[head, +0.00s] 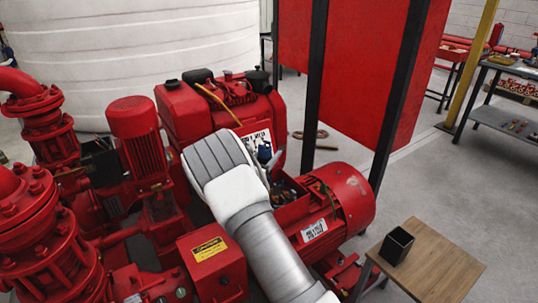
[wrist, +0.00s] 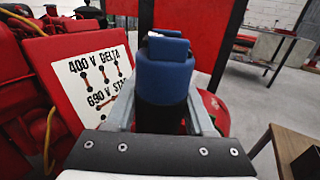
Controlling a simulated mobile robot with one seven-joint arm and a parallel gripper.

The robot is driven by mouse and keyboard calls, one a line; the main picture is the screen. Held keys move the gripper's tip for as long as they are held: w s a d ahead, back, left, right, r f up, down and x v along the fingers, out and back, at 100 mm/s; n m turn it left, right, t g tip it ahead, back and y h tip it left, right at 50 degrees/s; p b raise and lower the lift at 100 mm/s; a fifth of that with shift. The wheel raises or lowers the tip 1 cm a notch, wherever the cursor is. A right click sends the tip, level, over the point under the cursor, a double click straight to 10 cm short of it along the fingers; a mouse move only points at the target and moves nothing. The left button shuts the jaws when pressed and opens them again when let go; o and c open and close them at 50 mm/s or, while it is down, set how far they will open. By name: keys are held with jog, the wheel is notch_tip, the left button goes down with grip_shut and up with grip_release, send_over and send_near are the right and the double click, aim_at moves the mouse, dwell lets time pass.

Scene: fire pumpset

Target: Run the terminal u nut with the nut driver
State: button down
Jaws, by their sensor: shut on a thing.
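My gripper (wrist: 163,92) is shut on the nut driver (wrist: 162,68), which has a blue handle and a dark lower part, in the middle of the wrist view. The nut driver's blue handle (head: 264,152) also shows in the head view, beside the open terminal box (head: 292,212) on the red motor (head: 338,195). My arm covers much of the box. The terminal u nut and the driver's tip are hidden. A white panel with delta and star wiring diagrams (wrist: 95,75) stands left of the driver in the wrist view.
A wooden table (head: 435,265) with a black open holder (head: 397,246) stands at the lower right. A red panel on dark posts (head: 365,70) rises behind the motor. Red pumps and pipes (head: 40,230) crowd the left. Open floor lies at the right.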

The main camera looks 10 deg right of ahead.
aim_at(267, 144)
jog(key=shift+f+b, duration=0.7)
jog(key=shift+f, duration=0.05)
dwell(2.2)
jog(key=shift+r, duration=0.1)
jog(key=shift+r+p, duration=2)
jog(key=shift+r, duration=1)
